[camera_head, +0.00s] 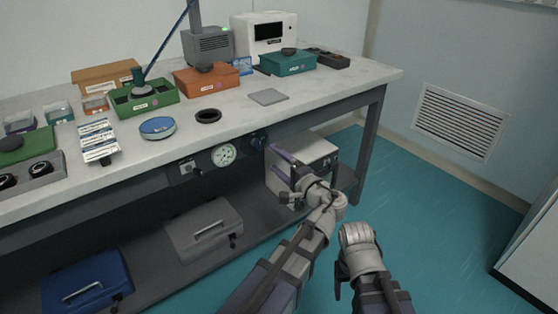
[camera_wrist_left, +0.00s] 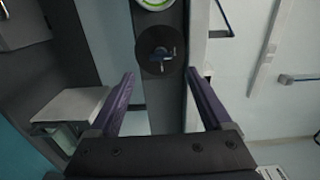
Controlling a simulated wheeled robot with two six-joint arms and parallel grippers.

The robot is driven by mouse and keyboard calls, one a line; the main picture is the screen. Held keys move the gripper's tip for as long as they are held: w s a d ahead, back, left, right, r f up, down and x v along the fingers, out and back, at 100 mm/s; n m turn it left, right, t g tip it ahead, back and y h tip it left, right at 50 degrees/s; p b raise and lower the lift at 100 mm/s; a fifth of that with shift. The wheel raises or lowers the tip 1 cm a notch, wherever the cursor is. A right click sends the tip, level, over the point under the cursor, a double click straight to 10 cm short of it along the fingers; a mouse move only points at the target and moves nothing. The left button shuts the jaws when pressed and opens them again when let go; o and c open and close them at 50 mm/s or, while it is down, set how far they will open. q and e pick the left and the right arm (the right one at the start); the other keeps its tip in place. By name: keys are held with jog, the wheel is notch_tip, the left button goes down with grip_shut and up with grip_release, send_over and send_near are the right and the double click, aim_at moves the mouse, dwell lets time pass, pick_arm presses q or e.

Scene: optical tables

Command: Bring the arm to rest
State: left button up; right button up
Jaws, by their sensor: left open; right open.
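My left gripper (camera_head: 277,164) is in front of the bench's lower side, near the light grey box on the shelf. Its purple fingers are spread with nothing between them. In the left wrist view the open fingers (camera_wrist_left: 160,76) frame a dark panel with a round black valve (camera_wrist_left: 161,50) beyond them; no contact shows. My right arm (camera_head: 362,256) comes in at the bottom, right of the left arm, over the floor. Only its rounded wrist and forearm show clearly; I cannot make out its fingers.
The bench (camera_head: 330,84) carries a green bin (camera_head: 143,97), orange boxes and other small items. A pressure gauge (camera_head: 223,154) is on its front. A grey case (camera_head: 203,230) and a blue case (camera_head: 86,283) lie on the lower shelf.

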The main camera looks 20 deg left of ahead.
pick_arm(q)
jog(key=s+a+f+n+g+h, duration=0.2)
jog(key=s+f+n+g+h, duration=0.15)
jog(key=s+f, duration=0.45)
jog(key=s+a+f+n+g+h, duration=0.1)
jog(key=s+f+n+g+h, duration=0.3)
jog(key=f, duration=0.7)
jog(key=s+d+f+m+g+h, duration=0.1)
jog(key=s+d+m+g+h, duration=0.15)
jog(key=s+d, duration=0.4)
jog(key=s+d+f+m+g+h, duration=0.1)
jog(key=s+d+f+h, duration=0.15)
jog(key=d, duration=0.75)
notch_tip(320, 180, up, 33)
jog(key=p, duration=3.2)
jog(key=shift+s+r, duration=0.15)
jog(key=shift+s, duration=0.15)
jog(key=shift+h, duration=0.25)
